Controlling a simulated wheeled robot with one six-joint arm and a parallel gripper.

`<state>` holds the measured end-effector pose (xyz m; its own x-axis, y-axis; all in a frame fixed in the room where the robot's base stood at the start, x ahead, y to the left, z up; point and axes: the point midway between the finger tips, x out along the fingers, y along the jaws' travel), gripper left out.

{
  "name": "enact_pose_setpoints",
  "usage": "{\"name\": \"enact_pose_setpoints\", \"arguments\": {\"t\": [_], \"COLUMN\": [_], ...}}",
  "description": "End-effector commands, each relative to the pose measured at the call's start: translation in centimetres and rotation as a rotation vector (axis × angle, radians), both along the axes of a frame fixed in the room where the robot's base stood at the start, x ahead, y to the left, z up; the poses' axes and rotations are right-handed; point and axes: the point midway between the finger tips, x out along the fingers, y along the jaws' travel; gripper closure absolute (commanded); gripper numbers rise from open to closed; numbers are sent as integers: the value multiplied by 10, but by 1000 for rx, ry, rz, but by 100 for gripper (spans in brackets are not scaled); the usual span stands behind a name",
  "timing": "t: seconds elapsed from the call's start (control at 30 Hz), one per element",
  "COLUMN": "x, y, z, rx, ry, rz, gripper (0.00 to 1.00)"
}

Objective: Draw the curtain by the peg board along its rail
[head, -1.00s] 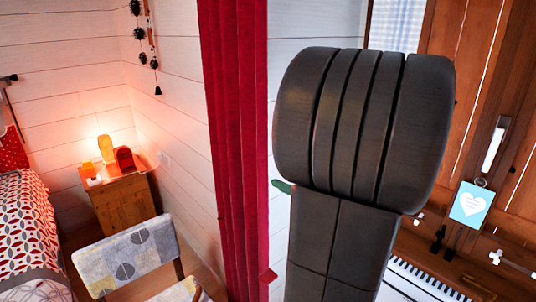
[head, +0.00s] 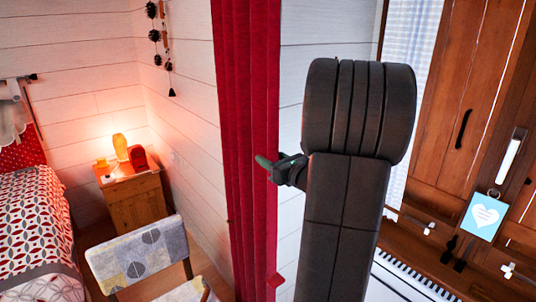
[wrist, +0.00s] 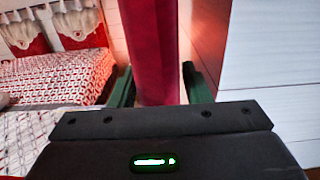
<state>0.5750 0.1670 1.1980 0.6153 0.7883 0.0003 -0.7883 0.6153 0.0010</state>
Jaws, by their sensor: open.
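The red curtain (head: 245,130) hangs in long upright folds left of my arm in the head view. Its rail and top are out of frame. My gripper (head: 268,166) shows beside my dark arm, with a green finger overlapping the curtain's right part. In the wrist view the curtain (wrist: 152,45) appears as a narrow red column between the two green fingers of my gripper (wrist: 160,88). The fingers are apart, with a gap visible beside the curtain on the right. I cannot tell whether either finger touches the cloth. I cannot clearly make out a peg board.
A patterned chair (head: 140,255) stands left of the curtain. Behind it are a wooden nightstand (head: 134,200) with a glowing lamp and a bed (head: 38,225). A white plank wall is behind the curtain. At right are wooden panels (head: 470,80), a blue heart card (head: 484,216) and piano keys (head: 410,280).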

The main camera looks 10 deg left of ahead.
Motion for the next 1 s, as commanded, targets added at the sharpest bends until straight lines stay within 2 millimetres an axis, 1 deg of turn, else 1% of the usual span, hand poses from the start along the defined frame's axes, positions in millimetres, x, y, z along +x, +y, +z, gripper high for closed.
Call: {"name": "enact_pose_setpoints", "arguments": {"t": [0.03,0.13,0.47,0.6,0.67,0.7,0.87,1.0], "x": [3,7,9,9,9,9,9,5], "y": [5,10,12,12,12,12,11,7], "z": [1,0,0,0,0,0,0,0], "rx": [0,-1,-1,-1,-1,-1,-1,-1], "ry": [1,0,0,0,0,0,0,0], "rz": [1,2,0,0,0,0,0,-1], "gripper": [56,56,56,84,96,100,100,100]}}
